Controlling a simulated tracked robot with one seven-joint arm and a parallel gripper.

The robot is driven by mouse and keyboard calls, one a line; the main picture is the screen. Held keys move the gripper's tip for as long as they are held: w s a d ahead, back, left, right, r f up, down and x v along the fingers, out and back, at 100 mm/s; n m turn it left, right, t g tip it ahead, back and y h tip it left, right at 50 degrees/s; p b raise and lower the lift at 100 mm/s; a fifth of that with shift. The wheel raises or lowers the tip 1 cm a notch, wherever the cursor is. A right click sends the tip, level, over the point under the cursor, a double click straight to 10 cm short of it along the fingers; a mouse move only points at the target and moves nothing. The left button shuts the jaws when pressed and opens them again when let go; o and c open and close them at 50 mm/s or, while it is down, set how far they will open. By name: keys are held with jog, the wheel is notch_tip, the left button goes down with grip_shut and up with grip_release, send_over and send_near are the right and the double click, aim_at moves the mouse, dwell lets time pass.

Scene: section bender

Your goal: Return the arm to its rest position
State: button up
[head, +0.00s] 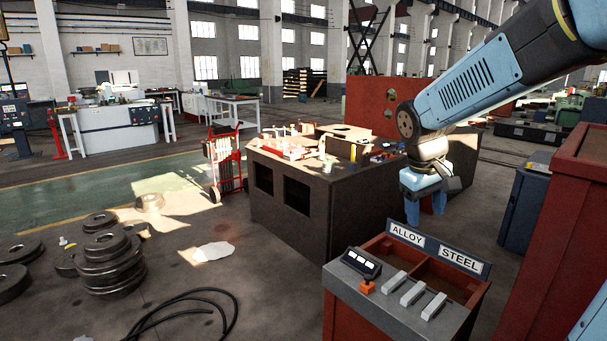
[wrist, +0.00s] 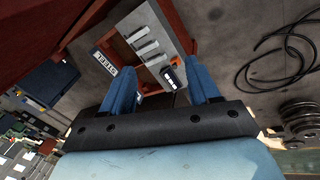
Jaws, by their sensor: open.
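My gripper (head: 426,208) hangs from my blue arm at the right of the head view, pointing down. Its blue fingers are apart with nothing between them. It is above and behind the red sorting stand, whose grey front ledge (head: 385,315) carries several light metal bars (head: 412,294), a small dark display (head: 361,263) and an orange piece (head: 367,287). Signs reading ALLOY (head: 406,235) and STEEL (head: 460,260) stand at its back edge. In the wrist view my gripper (wrist: 166,88) is open, with the stand's ledge (wrist: 165,35) and bars (wrist: 147,48) beyond the fingers.
A dark workbench (head: 300,205) with small items on top stands left of my gripper. A tall red cabinet (head: 560,235) is close on the right. Stacked steel rings (head: 108,262) and a black hose (head: 205,300) lie on the floor at left. Open floor lies between.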

jog(key=s+a+r+m+t+y, duration=0.1)
jog(key=s+r+t, duration=0.1)
jog(key=s, duration=0.6)
jog(key=s+a+r+m+t+y, duration=0.1)
jog(key=s+r+m, duration=0.1)
jog(key=s, duration=0.6)
jog(key=shift+a+m+t+y, duration=0.3)
jog(key=shift+a+t, duration=0.05)
jog(key=shift+t, duration=0.05)
